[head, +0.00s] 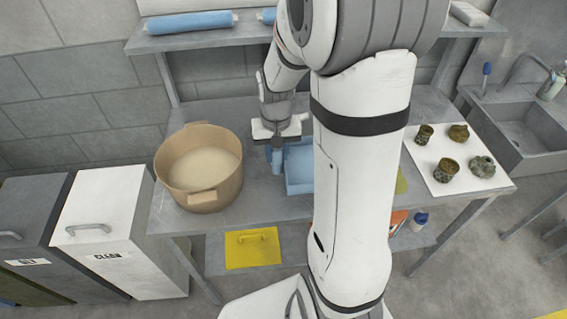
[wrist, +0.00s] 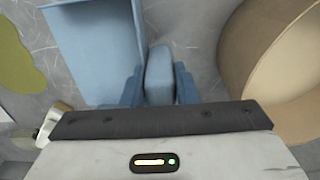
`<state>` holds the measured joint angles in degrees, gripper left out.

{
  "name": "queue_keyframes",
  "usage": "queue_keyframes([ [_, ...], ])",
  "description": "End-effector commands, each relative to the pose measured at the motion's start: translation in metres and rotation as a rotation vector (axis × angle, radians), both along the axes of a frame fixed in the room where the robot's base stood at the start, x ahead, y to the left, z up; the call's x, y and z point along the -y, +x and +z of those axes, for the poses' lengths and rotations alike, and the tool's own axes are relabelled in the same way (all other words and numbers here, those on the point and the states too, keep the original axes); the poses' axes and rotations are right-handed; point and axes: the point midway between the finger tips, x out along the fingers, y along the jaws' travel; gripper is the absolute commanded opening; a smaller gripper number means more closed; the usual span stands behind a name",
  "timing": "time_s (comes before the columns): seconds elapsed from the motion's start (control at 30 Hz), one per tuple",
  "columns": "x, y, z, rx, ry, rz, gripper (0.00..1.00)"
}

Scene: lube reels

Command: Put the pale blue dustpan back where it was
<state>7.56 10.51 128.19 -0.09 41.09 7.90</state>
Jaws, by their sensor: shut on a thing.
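The pale blue dustpan (head: 300,168) is at the middle of the grey bench in the head view, partly hidden behind my arm. Its broad pan (wrist: 98,45) fills the upper left of the wrist view. My gripper (head: 277,148) is above the bench between the tan pot and the pan. In the wrist view my gripper (wrist: 159,82) has its blue fingers on both sides of the dustpan's handle and is shut on it. I cannot tell whether the dustpan touches the bench top.
A tan pot (head: 205,190) stands close left of my gripper. A white mat (head: 455,165) with several mottled vessels lies at the bench's right. A shelf (head: 215,38) with blue rolls runs above the back. A yellow item (head: 252,250) lies on the lower shelf.

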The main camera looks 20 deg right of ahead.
Motion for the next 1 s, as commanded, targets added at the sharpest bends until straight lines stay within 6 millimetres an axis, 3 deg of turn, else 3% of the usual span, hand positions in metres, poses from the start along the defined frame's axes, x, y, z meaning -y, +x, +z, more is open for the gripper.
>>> queue_keyframes([
  [0.4,0.002,-0.001,-0.047,-0.002,0.001,-0.006,0.0],
  [0.8,0.003,0.0,-0.054,0.001,0.0,-0.007,0.0],
  [0.83,0.003,0.0,-0.053,0.001,0.0,-0.007,0.28],
  [1.0,0.003,0.0,-0.052,0.001,0.0,-0.008,0.42],
])
